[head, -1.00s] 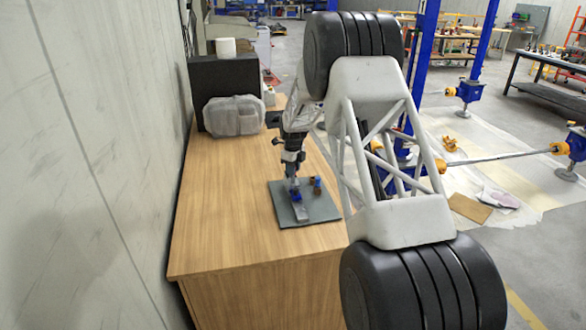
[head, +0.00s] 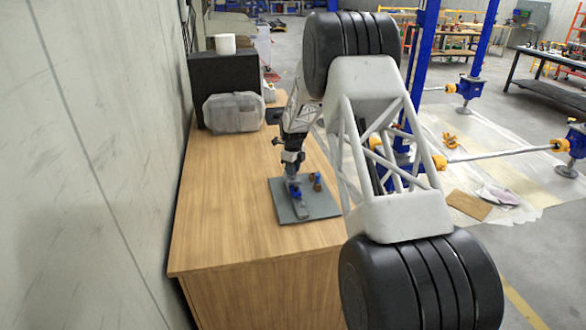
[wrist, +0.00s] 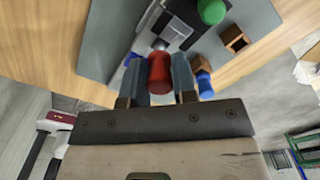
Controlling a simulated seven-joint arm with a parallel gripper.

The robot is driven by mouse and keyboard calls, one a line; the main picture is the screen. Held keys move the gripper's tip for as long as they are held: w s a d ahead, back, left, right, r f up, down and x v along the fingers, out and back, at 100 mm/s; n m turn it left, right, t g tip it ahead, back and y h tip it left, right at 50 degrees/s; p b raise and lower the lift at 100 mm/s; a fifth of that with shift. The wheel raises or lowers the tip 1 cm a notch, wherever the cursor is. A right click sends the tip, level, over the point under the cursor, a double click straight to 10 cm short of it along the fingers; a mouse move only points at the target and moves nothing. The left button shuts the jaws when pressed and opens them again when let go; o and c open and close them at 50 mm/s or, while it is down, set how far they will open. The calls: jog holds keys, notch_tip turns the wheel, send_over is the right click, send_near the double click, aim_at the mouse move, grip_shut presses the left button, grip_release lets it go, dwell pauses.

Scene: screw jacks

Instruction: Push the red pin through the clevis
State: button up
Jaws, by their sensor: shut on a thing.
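My gripper (wrist: 158,85) is shut on the red pin (wrist: 159,72), which sits between its two fingers in the wrist view. Just beyond the pin's far end is a grey metal fitting (wrist: 172,32), which looks like the clevis. Whether the pin touches it or is inside it I cannot tell. In the head view my gripper (head: 294,182) points down over the grey mat (head: 325,209), and the pin cannot be made out. A blue part (wrist: 133,59) shows beside the left finger, partly hidden.
A green rounded knob (wrist: 211,11) stands beyond the fitting. A hollow brown block (wrist: 234,39) and a blue cylinder (wrist: 205,86) are to the right. The front left of the bench is bare.

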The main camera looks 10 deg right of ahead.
jog(key=shift+f, duration=0.7)
jog(key=o, duration=1)
jog(key=shift+r, duration=3.9)
